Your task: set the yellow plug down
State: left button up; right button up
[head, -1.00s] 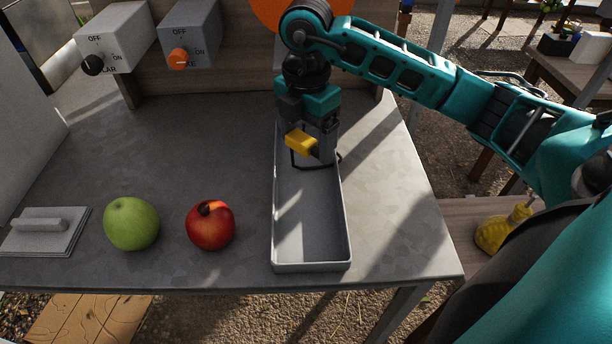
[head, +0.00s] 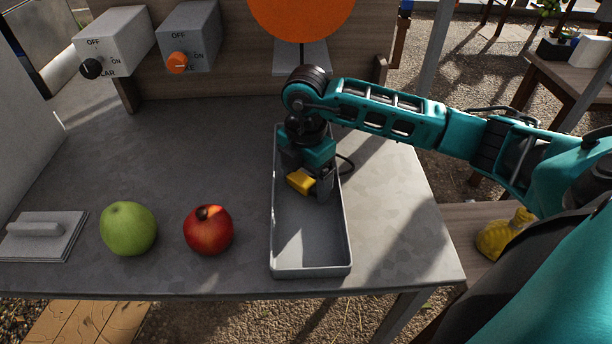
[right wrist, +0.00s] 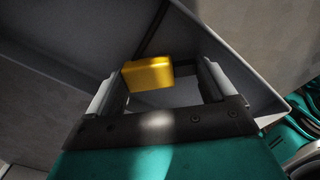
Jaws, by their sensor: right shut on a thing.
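The yellow plug (head: 300,181) is a small block at the tip of my right gripper (head: 312,190), which points down into the grey tray (head: 347,245). My right gripper is shut on the plug. In the right wrist view the plug (right wrist: 148,74) shows between the two fingers of the gripper (right wrist: 160,85), with the tray's wall (right wrist: 225,60) around them. A dark cable runs behind the gripper. Whether the plug touches the tray floor cannot be told. My left gripper is not in view.
A green apple (head: 128,228) and a red apple (head: 208,231) stand left of the tray on the grey table (head: 170,150). A white lidded slab (head: 42,236) lies at the far left. Two switch boxes with an orange knob (head: 177,63) and a black knob (head: 90,69) stand at the back.

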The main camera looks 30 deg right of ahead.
aim_at(306, 182)
jog(key=o, duration=0.6)
jog(key=shift+f, duration=0.15)
jog(key=shift+o, duration=1.3)
jog(key=shift+r, duration=0.55)
notch_tip(306, 182, up, 11)
jog(key=p, duration=0.1)
jog(key=shift+r, duration=0.2)
